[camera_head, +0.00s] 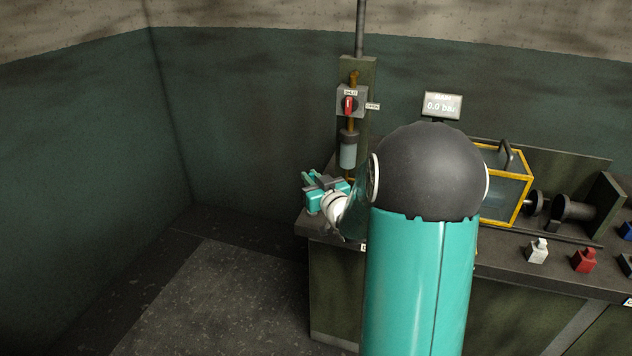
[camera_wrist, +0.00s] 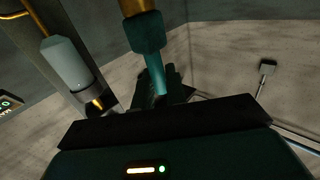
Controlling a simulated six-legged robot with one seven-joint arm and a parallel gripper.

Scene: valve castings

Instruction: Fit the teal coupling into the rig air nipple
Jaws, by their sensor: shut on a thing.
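The teal coupling (camera_wrist: 147,34) shows in the wrist view as a dark teal collar with a lighter teal stem below it. My gripper (camera_wrist: 156,92) is shut on the stem; the dark fingers partly hide it. A brass-coloured piece (camera_wrist: 135,7), which looks like the rig air nipple, meets the collar's upper end in the picture. I cannot tell whether it is seated inside, and the top frame edge cuts it off. In the head view my gripper (camera_head: 318,189) is at the bench's left end, below and left of the air rig; the coupling cannot be made out there.
The rig's clear bowl (camera_head: 348,152) stands close to my gripper, under a red-handled valve (camera_head: 348,103). A display (camera_head: 441,106) reads 0.0 bar. A yellow-framed box (camera_head: 507,187) and small white (camera_head: 538,251) and red (camera_head: 584,260) blocks are on the bench at right. Floor at left is clear.

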